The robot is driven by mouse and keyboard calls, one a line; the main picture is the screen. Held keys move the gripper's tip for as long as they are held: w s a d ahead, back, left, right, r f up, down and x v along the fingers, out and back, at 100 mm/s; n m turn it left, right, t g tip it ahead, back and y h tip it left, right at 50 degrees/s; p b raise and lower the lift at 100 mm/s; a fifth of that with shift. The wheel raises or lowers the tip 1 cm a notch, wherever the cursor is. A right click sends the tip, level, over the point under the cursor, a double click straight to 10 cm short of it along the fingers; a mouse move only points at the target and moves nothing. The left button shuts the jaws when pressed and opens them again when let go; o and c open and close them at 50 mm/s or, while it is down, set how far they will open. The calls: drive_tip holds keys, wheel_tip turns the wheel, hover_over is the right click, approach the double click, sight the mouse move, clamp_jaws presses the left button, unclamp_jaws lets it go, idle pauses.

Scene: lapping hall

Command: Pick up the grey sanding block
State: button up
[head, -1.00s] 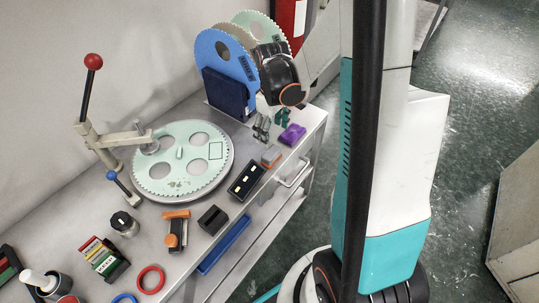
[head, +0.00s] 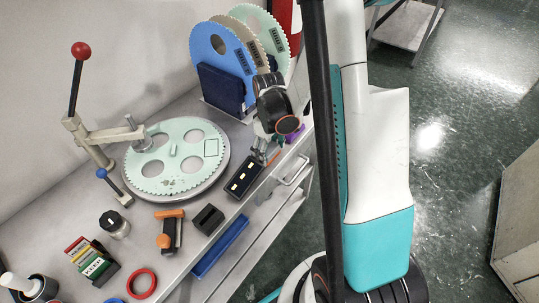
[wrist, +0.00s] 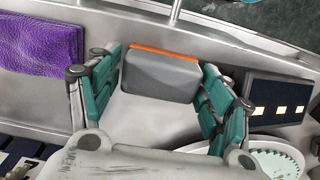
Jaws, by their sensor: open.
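The grey sanding block (wrist: 160,77), with an orange strip along its far edge, lies on the metal bench top in the wrist view. My gripper (wrist: 160,88) is open, with one green-padded finger to the left of the block and one to the right. The block sits between the fingertips with narrow gaps at its sides; I cannot tell whether either finger touches it. In the head view my gripper (head: 265,150) is low over the bench near its front edge, and it and my wrist hide most of the block.
A purple cloth (wrist: 38,45) lies left of the block in the wrist view, and a black box with lit windows (wrist: 280,105) lies to the right. The mint toothed disc (head: 175,155) and upright discs (head: 218,62) stand close by. The bench's front rail (wrist: 205,32) is just beyond the block.

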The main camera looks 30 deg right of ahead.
sight(269, 148)
drive_tip(key=shift+r, duration=0.1)
drive_tip(key=c, duration=1)
drive_tip(key=shift+r, duration=0.1)
wheel_tip(269, 148, up, 20)
drive_tip(key=p, duration=0.7)
